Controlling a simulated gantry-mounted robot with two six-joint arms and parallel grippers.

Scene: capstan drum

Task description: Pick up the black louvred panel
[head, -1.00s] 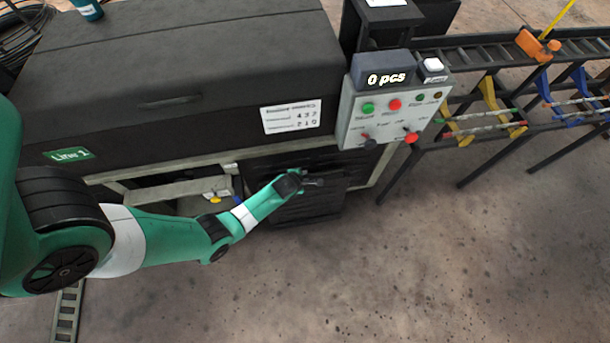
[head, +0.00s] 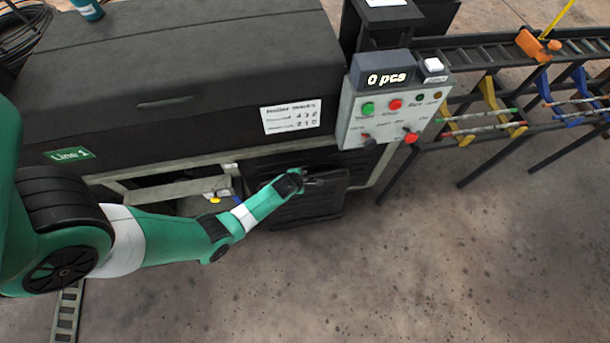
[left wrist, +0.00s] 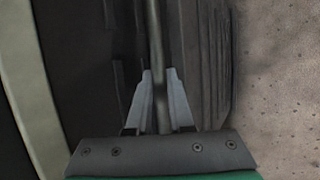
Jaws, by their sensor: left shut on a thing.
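The black louvred panel (head: 308,208) is at the low front of the dark machine, below the white label and left of the control box. My left gripper (head: 322,181) reaches across to its upper part, and the arm hides some of its left side. In the left wrist view, the two grey fingers (left wrist: 162,100) are shut on a thin upright bar, apparently the panel's handle. The panel's ridged face (left wrist: 208,60) shows right of the bar there. My right gripper is out of view.
The control box (head: 385,110) with red and green buttons is just above right. A low frame (head: 175,190) with an open bay is left of the panel. A rack (head: 490,120) with coloured rods stands at right. The floor in front is clear.

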